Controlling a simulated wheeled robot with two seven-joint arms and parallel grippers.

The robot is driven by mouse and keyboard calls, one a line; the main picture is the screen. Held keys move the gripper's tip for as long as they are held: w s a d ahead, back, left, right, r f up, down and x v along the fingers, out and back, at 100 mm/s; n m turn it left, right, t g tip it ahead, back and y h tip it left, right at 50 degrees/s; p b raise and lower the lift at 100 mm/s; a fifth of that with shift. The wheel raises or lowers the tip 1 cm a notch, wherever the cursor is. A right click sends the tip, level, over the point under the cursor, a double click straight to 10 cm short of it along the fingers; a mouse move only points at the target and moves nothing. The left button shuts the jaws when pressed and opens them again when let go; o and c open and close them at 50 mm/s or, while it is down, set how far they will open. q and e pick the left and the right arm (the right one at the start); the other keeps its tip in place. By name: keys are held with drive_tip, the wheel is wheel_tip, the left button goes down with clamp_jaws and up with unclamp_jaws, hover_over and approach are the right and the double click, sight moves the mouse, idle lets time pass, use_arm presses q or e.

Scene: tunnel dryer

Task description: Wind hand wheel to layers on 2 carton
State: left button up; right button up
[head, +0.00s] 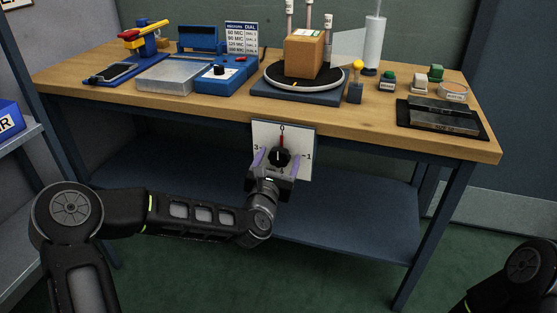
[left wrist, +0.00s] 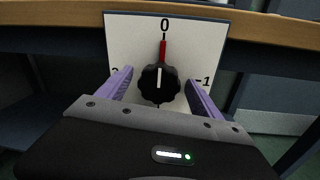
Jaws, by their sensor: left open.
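The black lobed hand wheel (head: 280,157) sits on a white dial plate (head: 303,135) at the front of the bench. In the left wrist view the wheel (left wrist: 158,85) has a white mark that points up toward a red pointer (left wrist: 163,50) under the 0. The brown carton (head: 304,56) stands on the black round turntable (head: 290,76) on the bench. My right gripper is out of view.
The wooden bench (head: 215,108) also holds a blue device (head: 226,80), a sign (head: 241,37), a white roll (head: 374,45), a yellow-knobbed lever (head: 357,68) and a black tray (head: 443,118). A lower shelf (head: 350,205) lies behind my left arm.

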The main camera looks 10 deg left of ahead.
use_arm(q)
drive_tip(key=shift+c, duration=0.2)
drive_tip(key=c, duration=1.3)
